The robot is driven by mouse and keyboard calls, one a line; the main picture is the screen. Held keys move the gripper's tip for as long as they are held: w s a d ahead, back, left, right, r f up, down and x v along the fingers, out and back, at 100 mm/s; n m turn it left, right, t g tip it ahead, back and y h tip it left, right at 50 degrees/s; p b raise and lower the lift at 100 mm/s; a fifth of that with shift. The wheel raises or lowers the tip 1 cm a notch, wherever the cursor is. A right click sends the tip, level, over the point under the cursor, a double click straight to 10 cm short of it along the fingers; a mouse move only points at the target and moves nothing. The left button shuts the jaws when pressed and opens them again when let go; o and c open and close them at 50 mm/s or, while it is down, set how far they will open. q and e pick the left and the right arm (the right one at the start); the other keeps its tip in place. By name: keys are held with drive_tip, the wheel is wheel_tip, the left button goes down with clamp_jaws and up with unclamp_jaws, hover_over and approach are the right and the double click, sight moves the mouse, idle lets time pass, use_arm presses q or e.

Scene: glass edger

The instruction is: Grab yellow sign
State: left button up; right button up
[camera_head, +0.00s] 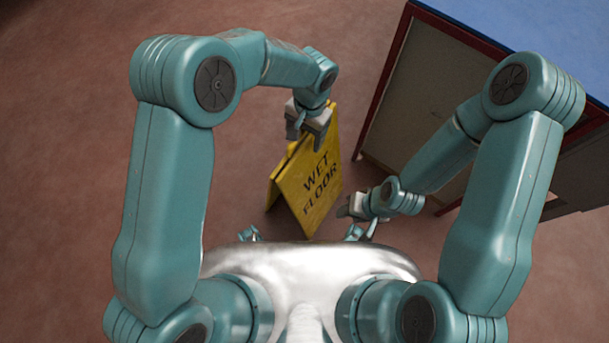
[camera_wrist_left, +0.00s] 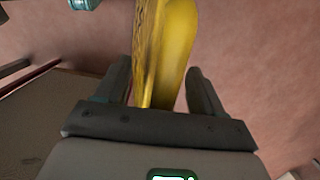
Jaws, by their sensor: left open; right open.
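The yellow sign (camera_head: 318,183) reads "WET FLOOR" and stands on the floor as a folded A-frame in front of my body. My left gripper (camera_head: 308,128) is at the sign's top edge, seen from above. In the left wrist view the yellow sign (camera_wrist_left: 172,50) runs between the two open fingers of my left gripper (camera_wrist_left: 163,85), with a gap visible beside the right finger. My right gripper (camera_head: 352,208) is to the right of the sign's lower part, near the cabinet. Its fingers are small in view, and I see nothing held in it.
A cabinet or workbench (camera_head: 420,90) with a blue top and dark red edges stands at the right, close to my right arm. The reddish-brown floor (camera_head: 70,120) is clear to the left of the sign.

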use_arm(q)
drive_tip(key=shift+f, duration=0.1)
clamp_jaws()
drive_tip(key=shift+w, duration=0.1)
idle(1.2)
